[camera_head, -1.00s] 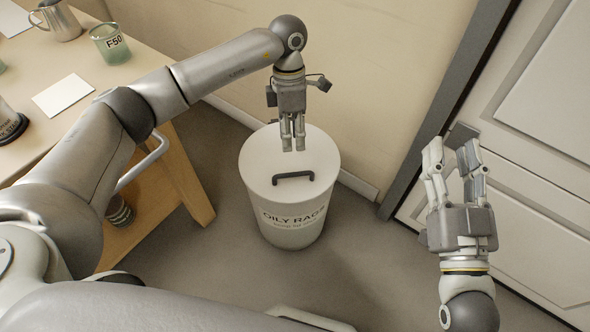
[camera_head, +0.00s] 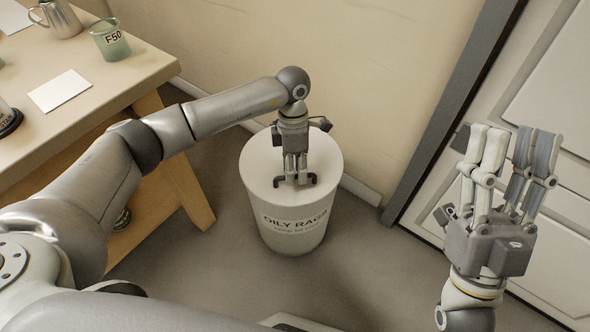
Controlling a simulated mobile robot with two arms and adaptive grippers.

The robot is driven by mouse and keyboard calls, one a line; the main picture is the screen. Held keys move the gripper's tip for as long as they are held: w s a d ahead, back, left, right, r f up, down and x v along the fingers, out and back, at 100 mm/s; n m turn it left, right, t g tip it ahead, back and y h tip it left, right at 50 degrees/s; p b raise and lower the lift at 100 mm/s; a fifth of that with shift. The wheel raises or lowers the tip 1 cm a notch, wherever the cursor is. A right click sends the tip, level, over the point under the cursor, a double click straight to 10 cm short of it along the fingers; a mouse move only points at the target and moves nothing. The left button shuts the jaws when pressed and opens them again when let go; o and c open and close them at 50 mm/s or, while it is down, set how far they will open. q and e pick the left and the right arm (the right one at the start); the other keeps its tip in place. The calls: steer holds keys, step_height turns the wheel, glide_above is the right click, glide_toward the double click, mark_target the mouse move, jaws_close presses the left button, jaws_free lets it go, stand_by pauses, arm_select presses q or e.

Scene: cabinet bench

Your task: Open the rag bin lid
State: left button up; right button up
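The rag bin (camera_head: 292,238) is a white, round bin marked "OILY RAGS" on the floor. Its flat lid (camera_head: 262,155) lies closed on top. A dark bar handle (camera_head: 312,179) sits on the lid; its middle is hidden behind my fingers. My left gripper (camera_head: 296,182) points down at the handle, with its fingertips at the bar's middle. The fingers look close together, but I cannot tell whether they are shut on the bar. My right gripper (camera_head: 515,155) is open and empty, fingers up, well right of the bin in front of the door.
A wall (camera_head: 380,70) stands behind the bin. A panelled door (camera_head: 560,210) is at the right. Floor right of the bin is clear.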

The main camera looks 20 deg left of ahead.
arm_select(q)
steer(key=shift+f, duration=0.15)
steer(key=shift+c, duration=0.2)
jaws_close()
